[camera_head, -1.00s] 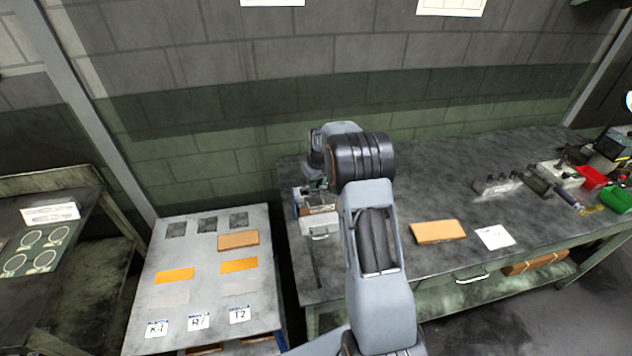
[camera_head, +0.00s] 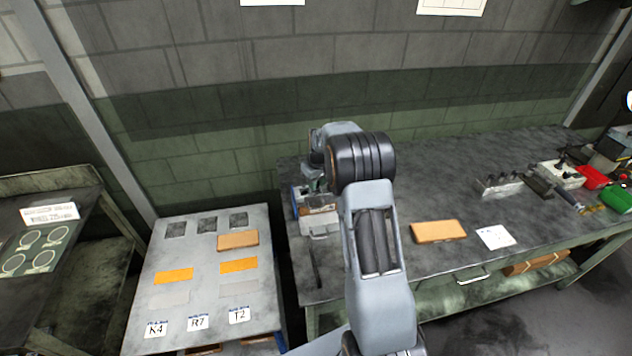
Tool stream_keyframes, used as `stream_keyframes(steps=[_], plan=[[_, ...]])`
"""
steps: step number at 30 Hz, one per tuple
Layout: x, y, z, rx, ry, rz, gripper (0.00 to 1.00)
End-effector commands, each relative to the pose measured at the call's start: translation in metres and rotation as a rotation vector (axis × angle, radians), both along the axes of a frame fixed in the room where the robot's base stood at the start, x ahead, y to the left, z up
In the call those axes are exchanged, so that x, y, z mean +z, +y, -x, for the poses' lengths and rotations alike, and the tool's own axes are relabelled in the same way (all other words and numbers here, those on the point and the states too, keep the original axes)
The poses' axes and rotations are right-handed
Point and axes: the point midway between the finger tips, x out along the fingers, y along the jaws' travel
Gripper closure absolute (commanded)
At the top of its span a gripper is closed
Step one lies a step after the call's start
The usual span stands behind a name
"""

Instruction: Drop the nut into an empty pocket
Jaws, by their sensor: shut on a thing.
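My gripper (camera_head: 312,184) hangs at the end of my wrist over the left end of the dark workbench (camera_head: 390,190). It is small and partly covered by my own arm. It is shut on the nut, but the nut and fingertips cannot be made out. A small grey-white box-like fixture (camera_head: 320,224) stands on the bench just below and in front of my gripper. A blue part (camera_head: 294,197) shows at its left. Whether the fixture has pockets, and which are empty, is too small to tell.
A grey table (camera_head: 210,278) at the left bears dark squares, orange plates, a brown block (camera_head: 238,241) and labels. A brown block (camera_head: 437,231) and a white card (camera_head: 495,236) lie on the bench. Tools and red and green bins (camera_head: 616,199) crowd its right end.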

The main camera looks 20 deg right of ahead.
Motion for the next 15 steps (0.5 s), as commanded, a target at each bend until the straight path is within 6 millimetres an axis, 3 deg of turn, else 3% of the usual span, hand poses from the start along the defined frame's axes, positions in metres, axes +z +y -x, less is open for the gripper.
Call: stream_keyframes(steps=[15], plan=[[-0.014, 0.0, 0.0, 0.0, 0.0, 0.0, 0.98]])
